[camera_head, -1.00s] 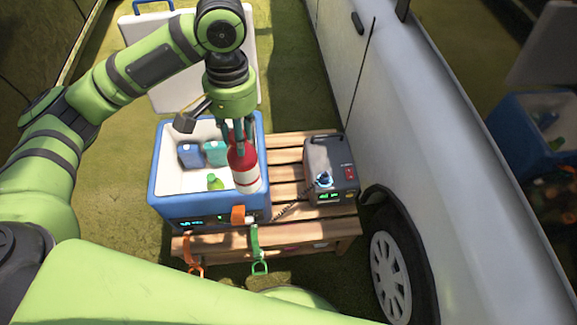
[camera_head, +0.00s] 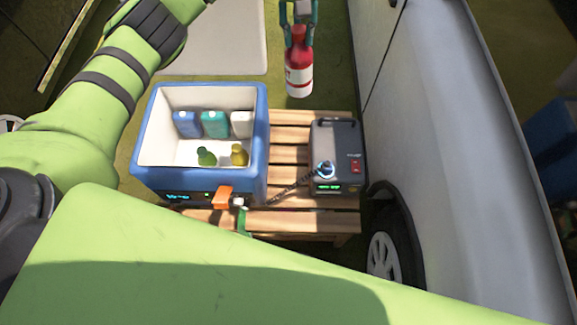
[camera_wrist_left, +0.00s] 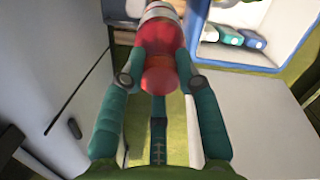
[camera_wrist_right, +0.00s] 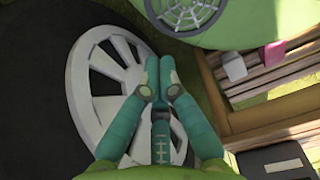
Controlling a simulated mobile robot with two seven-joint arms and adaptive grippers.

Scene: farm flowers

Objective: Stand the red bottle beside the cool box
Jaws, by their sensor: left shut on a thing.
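The red bottle (camera_head: 299,68), with a white band, hangs upright in the air beyond the pallet bench, to the right of the cool box. My left gripper (camera_head: 298,14) is shut on its upper part. The left wrist view also shows the bottle (camera_wrist_left: 160,58) between the fingers (camera_wrist_left: 158,82). The blue cool box (camera_head: 259,150) stands open on the left of the bench, with cartons and green and yellow bottles inside. Its blue rim also shows in the left wrist view (camera_wrist_left: 292,62). My right gripper (camera_wrist_right: 158,72) is shut and empty near a wheel.
A grey power unit (camera_head: 325,137) stands on the bench's right side, with a cable running towards the cool box. Bare slats (camera_head: 289,153) lie between them. A white vehicle (camera_head: 440,130) bounds the right. A pale lid-like panel (camera_head: 215,40) stands behind the cool box.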

